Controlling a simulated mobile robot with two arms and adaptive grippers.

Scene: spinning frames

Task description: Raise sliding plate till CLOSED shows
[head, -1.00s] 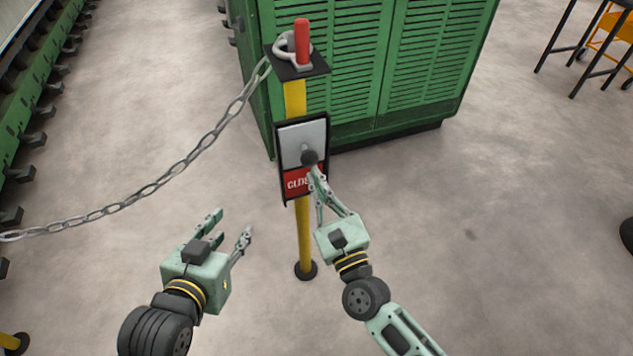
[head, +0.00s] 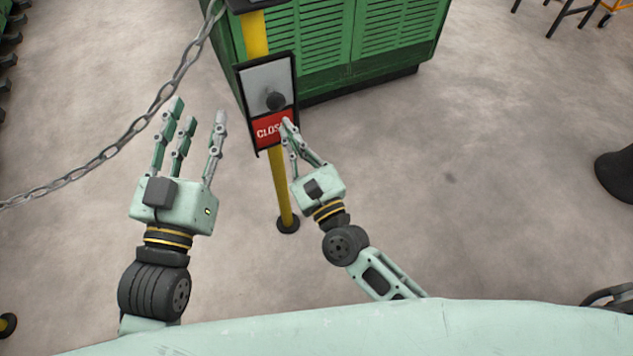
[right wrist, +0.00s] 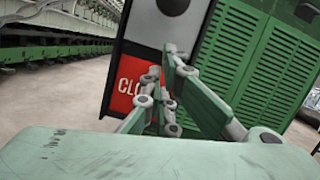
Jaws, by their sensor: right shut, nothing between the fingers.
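The sliding plate (head: 259,78) is a light grey panel in a black-framed sign holder on a yellow post. Its dark round knob (head: 275,100) sticks out near the plate's lower edge. Below the plate a red panel (head: 268,131) shows white letters reading "CLOS", the rest hidden by my right gripper (head: 287,124). That gripper is shut and empty, its fingertips just below the knob and in front of the red panel. In the right wrist view the knob (right wrist: 173,5) is at the top edge, above the fingers. My left gripper (head: 196,112) is open and empty, left of the sign.
A chain (head: 145,119) hangs from the post top down to the left, passing behind my left gripper. The yellow post (head: 280,185) stands on a round base. A green louvred cabinet (head: 345,45) is behind.

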